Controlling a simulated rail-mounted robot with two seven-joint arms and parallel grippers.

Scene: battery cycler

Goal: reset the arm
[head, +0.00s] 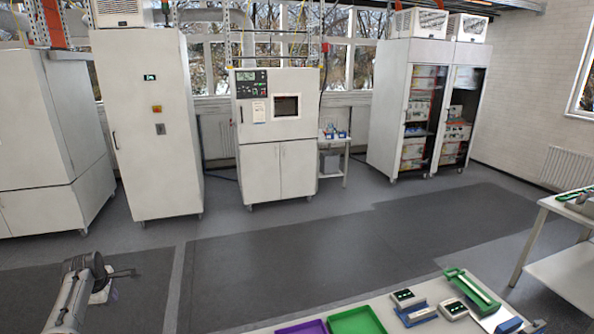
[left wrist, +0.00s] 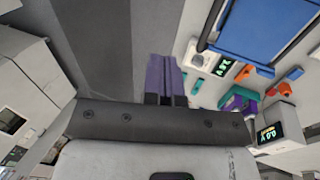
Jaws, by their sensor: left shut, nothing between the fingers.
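My left arm comes in at the lower left of the head view, and its gripper (head: 124,274) is held over the dark floor, clear of the table. In the left wrist view the two purple-grey fingers (left wrist: 165,78) lie side by side, shut with nothing between them. My right gripper cannot be made out in either view.
A table (head: 408,322) at the bottom right holds a purple tray (head: 302,328), a green tray (head: 356,322), a green-framed fixture (head: 472,290) and small devices. The wrist view shows a blue tray (left wrist: 258,32) and instruments. Cabinets (head: 150,125) line the back; floor between is clear.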

